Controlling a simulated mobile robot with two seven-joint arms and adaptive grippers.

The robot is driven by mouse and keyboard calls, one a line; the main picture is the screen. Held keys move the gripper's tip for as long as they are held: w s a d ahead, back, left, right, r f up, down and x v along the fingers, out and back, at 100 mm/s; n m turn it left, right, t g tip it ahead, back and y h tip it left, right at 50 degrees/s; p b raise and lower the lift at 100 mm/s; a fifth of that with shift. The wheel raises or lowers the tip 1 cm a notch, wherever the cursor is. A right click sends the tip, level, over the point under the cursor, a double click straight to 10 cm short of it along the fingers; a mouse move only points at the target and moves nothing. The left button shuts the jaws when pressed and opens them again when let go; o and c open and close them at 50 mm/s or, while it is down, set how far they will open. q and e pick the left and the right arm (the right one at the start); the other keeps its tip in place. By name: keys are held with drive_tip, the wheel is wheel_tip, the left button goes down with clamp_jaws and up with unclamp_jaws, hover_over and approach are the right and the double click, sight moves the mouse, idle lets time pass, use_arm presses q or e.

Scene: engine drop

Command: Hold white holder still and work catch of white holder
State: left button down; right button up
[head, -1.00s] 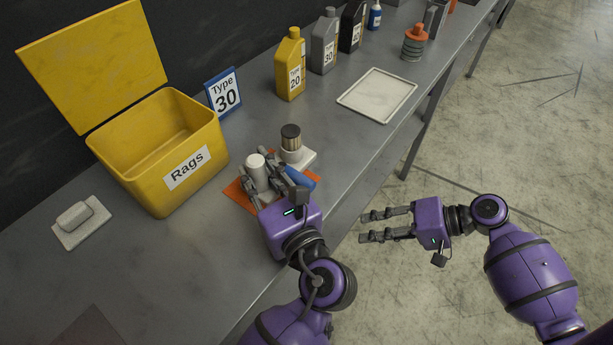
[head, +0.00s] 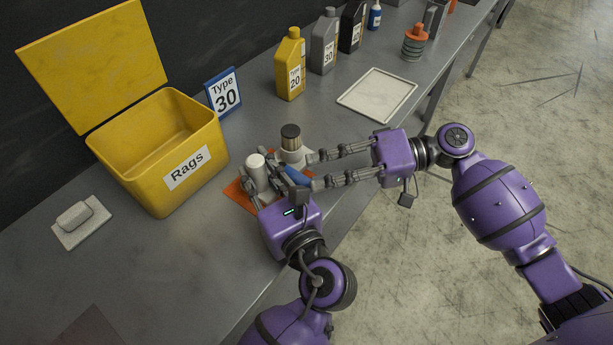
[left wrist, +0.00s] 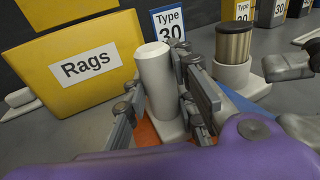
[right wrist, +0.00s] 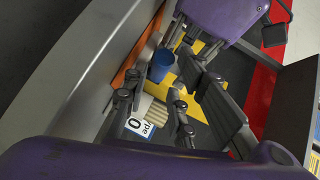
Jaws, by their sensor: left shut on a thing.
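A white cylinder (left wrist: 155,85) stands upright between the fingers of my left gripper (head: 262,183), which is shut on it. It also shows in the head view (head: 256,172). Beside it, a white holder (left wrist: 232,76) with a cup and flat base carries a ribbed brass-coloured filter (head: 290,136). I cannot tell whether cylinder and holder are joined. A blue part (head: 296,175) lies between them, partly hidden by my left fingers; it shows in the right wrist view (right wrist: 161,65). No catch can be made out clearly. My right gripper (head: 314,171) is open, its fingertips close to the blue part and holder.
An orange mat (head: 237,193) lies under the work. A yellow open-lidded Rags bin (head: 150,165) stands to the left. A Type 30 sign (head: 223,92), several bottles and a white tray (head: 377,94) are farther back. The bench front edge runs below my arms.

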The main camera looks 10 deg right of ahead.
sight(309, 179)
drive_tip(key=shift+x, duration=1.9)
clamp_jaws()
